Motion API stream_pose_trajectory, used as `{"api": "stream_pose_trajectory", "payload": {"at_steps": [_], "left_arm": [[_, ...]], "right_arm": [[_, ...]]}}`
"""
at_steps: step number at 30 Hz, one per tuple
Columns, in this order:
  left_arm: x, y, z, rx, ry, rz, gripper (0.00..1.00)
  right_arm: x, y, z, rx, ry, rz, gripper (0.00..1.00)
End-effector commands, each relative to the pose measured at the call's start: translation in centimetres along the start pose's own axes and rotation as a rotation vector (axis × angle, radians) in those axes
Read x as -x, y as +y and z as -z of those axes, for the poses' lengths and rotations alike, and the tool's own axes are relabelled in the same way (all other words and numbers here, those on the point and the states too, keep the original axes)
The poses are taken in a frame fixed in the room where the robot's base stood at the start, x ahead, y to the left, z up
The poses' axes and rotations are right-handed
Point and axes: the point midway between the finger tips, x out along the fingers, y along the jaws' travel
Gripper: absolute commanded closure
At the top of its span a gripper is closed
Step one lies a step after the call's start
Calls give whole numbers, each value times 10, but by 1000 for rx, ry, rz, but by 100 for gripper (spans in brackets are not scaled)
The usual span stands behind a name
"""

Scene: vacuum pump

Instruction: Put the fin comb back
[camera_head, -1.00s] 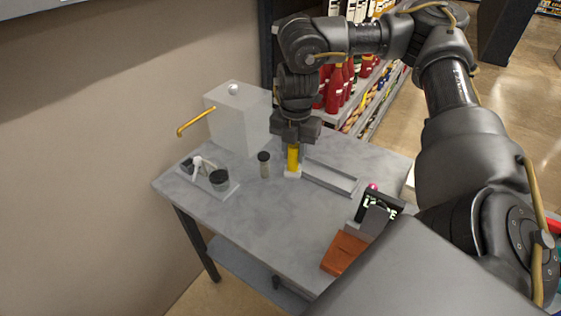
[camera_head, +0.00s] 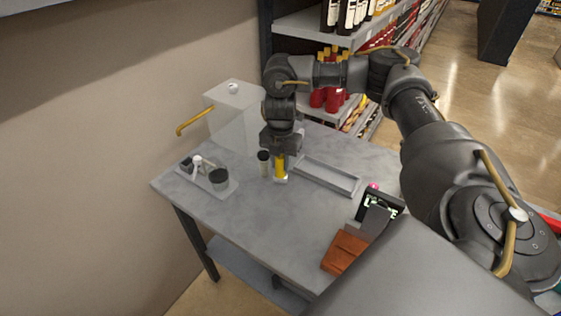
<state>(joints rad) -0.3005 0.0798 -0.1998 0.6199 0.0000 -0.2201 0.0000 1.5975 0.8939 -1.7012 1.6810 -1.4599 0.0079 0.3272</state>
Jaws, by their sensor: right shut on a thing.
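The fin comb appears to be the upright yellow-handled tool (camera_head: 281,168) with a pale, wide lower end. My right gripper (camera_head: 281,152) points down and is shut on its top. The tool is left of a long, shallow grey tray (camera_head: 328,176), outside it. I cannot tell whether its lower end touches the table. The tray looks empty. My left gripper is not in view.
A small dark-capped bottle (camera_head: 264,163) stands close to the left of the yellow tool. A pale box (camera_head: 234,115) stands behind. A small tray (camera_head: 222,190) with a dark-lidded jar is at left. An orange-brown block (camera_head: 345,252) lies at front right. The table's (camera_head: 262,218) front middle is clear.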

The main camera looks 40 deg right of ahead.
Motion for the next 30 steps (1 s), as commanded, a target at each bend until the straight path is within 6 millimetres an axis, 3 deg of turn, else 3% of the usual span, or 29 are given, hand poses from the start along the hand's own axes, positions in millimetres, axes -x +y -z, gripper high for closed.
{"api": "stream_pose_trajectory", "payload": {"at_steps": [11, 12, 16, 25, 30], "left_arm": [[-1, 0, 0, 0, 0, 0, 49], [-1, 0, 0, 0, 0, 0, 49], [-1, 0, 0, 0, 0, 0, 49], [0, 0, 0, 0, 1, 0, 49], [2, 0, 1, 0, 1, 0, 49]], "right_arm": [[-4, 0, 0, -1, -1, 0, 96], [-4, 0, 0, -1, -1, -1, 70], [-3, 0, 0, 0, -1, -1, 53], [-2, 0, 0, 0, -1, -1, 52], [15, 1, -1, 2, -4, -4, 52]]}}
